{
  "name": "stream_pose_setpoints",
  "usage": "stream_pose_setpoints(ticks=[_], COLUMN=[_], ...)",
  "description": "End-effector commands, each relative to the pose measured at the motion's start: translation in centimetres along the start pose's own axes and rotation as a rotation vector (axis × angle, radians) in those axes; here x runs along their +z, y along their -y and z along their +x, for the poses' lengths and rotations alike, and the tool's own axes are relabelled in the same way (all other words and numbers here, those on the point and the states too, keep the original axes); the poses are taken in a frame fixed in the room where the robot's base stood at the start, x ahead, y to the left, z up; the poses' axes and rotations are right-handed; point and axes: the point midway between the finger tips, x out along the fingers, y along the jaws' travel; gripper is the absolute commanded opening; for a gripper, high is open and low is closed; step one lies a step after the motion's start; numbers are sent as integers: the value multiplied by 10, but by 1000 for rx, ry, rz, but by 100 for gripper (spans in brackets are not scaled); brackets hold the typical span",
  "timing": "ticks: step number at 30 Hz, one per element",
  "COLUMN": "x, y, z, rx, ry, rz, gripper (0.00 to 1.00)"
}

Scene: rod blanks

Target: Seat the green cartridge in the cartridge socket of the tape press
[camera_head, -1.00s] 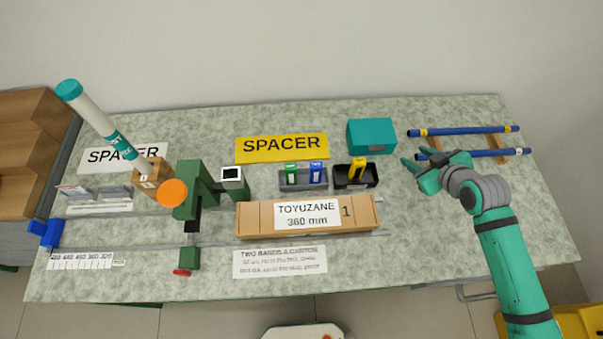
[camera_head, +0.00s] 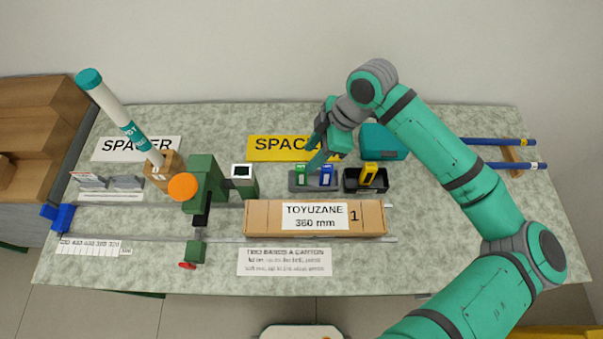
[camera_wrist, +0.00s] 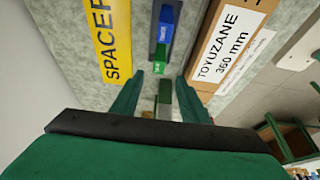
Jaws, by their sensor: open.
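The green cartridge (camera_head: 301,174) stands upright in a grey holder (camera_head: 314,188), left of a blue cartridge (camera_head: 326,174). In the wrist view the green cartridge (camera_wrist: 160,65) shows just beyond my fingertips. My gripper (camera_head: 316,160) is open and empty, above and behind the holder; its fingers (camera_wrist: 158,95) spread apart in the wrist view. The green tape press (camera_head: 205,180) with an orange disc stands left of the holder. A green block (camera_head: 250,186) beside it has a white top with a dark square opening; I cannot tell surely that this is the socket.
A black holder (camera_head: 351,186) with a yellow cartridge (camera_head: 369,173) stands right of the grey holder. A long carton (camera_head: 260,218) lies in front. A yellow SPACER sign (camera_head: 265,150) lies behind. A teal box (camera_head: 384,142) and blue rods (camera_head: 510,141) are at the right.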

Motion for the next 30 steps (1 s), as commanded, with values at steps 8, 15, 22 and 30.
stream_pose_setpoints(ticks=[8,15,22,30], x=[2,3,7,8], y=[-1,-2,-5,-6], z=[35,47,78,91], rx=[3,2,1,4], ry=[-1,-2,-2,0], rz=[5,4,4,3], gripper=[41,41,41,41])
